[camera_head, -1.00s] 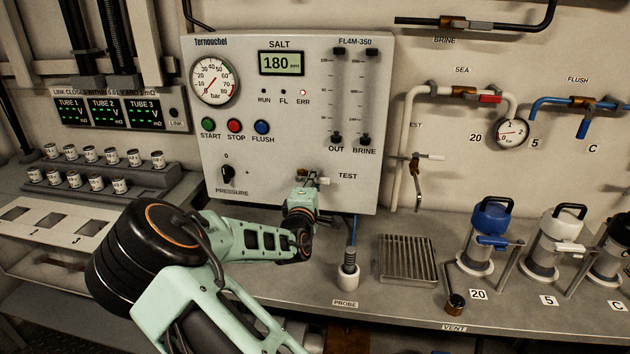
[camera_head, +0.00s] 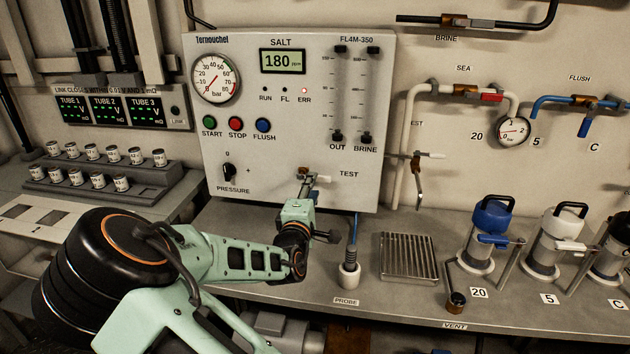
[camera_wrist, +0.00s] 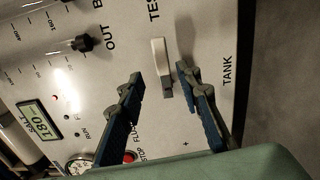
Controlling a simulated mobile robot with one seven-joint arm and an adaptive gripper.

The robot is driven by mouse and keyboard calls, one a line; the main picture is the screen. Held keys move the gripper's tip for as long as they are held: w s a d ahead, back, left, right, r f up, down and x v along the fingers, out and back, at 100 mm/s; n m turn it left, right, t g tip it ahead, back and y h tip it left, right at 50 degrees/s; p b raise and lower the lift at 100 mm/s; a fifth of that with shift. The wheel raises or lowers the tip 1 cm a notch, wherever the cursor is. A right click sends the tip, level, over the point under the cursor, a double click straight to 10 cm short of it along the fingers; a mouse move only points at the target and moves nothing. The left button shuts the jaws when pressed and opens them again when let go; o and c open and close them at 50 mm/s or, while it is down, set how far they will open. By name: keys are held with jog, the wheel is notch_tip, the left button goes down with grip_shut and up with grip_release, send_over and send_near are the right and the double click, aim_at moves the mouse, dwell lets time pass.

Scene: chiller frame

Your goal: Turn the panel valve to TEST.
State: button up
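The panel valve is low on the grey front panel, and its white lever (camera_head: 322,179) points right, toward the TEST label (camera_head: 348,174). In the wrist view the white lever (camera_wrist: 159,58) points up toward TEST, and the TANK label (camera_wrist: 228,70) is off to the right. My gripper (camera_head: 304,190) is just in front of and below the valve. In the wrist view its two fingers (camera_wrist: 160,76) are spread, one on each side of the lever, with visible gaps. It is open and holds nothing. My gripper partly hides the valve's lower part in the head view.
A PRESSURE knob (camera_head: 228,172) is left of the valve. A probe in a white holder (camera_head: 349,274) stands on the bench below right, with a metal drain grate (camera_head: 408,258) beside it. A blue hose (camera_head: 355,228) hangs below the panel.

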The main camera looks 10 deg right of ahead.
jog(key=v, duration=0.6)
